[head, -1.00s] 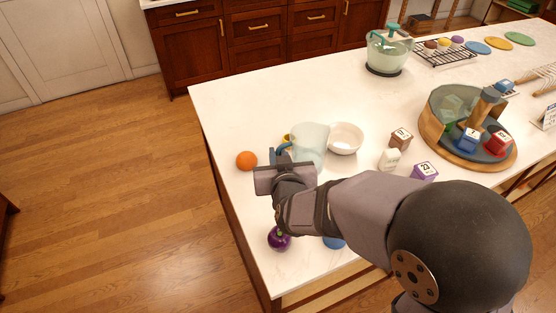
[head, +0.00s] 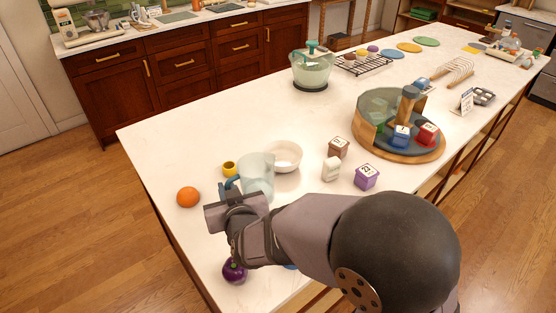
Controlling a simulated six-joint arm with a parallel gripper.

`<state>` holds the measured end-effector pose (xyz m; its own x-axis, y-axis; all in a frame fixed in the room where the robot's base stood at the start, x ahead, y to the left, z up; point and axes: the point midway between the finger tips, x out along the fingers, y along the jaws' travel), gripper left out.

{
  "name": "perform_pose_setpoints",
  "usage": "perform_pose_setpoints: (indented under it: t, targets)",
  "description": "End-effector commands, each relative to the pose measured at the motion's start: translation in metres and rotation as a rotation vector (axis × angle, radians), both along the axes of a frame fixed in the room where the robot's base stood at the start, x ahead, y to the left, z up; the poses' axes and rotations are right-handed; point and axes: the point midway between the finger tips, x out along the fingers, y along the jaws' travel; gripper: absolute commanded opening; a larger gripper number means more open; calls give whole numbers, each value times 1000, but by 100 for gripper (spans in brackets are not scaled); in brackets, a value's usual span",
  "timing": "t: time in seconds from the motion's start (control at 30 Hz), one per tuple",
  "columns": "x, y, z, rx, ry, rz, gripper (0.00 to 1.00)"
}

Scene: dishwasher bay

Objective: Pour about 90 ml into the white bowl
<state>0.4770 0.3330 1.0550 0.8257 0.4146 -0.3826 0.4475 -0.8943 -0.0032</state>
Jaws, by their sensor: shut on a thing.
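A clear, bluish jug (head: 258,174) with a blue handle stands roughly upright at the near left part of the counter. My gripper (head: 231,190) is shut on the jug's handle, with my wrist hiding part of it. I cannot tell whether the jug rests on the counter or is just above it. The white bowl (head: 286,157) sits on the counter just behind and right of the jug, close to its rim. No stream of liquid shows. The liquid level in the jug and the bowl's contents are not clear.
An orange (head: 188,197) and a small yellow cup (head: 230,169) lie left of the jug. A purple round thing (head: 235,271) is near the front edge. Brown (head: 338,147), white (head: 332,169) and purple (head: 366,176) blocks stand right of the bowl, before a round wooden tray (head: 410,154).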

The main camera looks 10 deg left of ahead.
Motion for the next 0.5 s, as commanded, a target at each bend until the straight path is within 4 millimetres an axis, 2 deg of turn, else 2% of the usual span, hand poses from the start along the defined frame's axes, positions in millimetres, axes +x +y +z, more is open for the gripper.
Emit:
perform_pose_setpoints:
  t: [0.03,0.23,0.37,0.5]
  targets:
    - [5,-2,-16,3,-3,-10,0]
    - [35,-1,-35,14,-2,-56,0]
    - [61,7,-36,21,-1,-87,0]
    - [82,21,-24,26,1,-96,0]
